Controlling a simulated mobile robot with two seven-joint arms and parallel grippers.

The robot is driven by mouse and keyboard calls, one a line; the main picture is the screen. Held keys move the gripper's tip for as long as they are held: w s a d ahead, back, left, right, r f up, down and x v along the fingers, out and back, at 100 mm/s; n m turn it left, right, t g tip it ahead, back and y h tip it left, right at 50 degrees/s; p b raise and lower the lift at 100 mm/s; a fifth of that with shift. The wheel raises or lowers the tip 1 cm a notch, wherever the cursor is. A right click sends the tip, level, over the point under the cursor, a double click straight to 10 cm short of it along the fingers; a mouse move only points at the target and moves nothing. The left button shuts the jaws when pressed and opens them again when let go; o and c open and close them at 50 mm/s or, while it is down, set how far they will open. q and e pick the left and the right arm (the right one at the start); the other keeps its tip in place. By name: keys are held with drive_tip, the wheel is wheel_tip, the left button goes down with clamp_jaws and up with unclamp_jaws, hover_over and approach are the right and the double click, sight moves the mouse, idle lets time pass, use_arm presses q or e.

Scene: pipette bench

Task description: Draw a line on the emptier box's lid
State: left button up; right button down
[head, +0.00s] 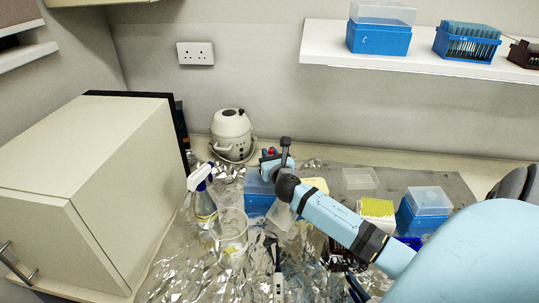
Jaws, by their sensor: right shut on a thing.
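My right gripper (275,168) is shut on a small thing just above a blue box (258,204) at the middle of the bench. The held thing is mostly hidden by the gripper and I cannot make out what it is. A small red spot shows beside the fingers. My forearm hides part of this box and its top. Another blue box (410,222) with a translucent lid (430,200) stands to the right. How full either box is, I cannot tell. My left gripper is not in view.
A white box of yellow tips (377,209) stands behind my right arm. A glass beaker (230,238), a spray bottle (203,203) and a pipette (278,282) are on the foil-covered bench. A beige cabinet (95,190) bounds the left; a shelf (425,72) hangs above.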

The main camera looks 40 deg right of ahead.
drive_tip(key=shift+r+p, duration=0.15)
drive_tip(key=shift+p, duration=0.15)
idle(0.9)
drive_tip(key=shift+r, duration=0.15)
wheel_tip(320, 180, up, 5)
drive_tip(key=p, duration=0.4)
drive_tip(key=shift+p, duration=0.35)
drive_tip(key=shift+f, duration=0.2)
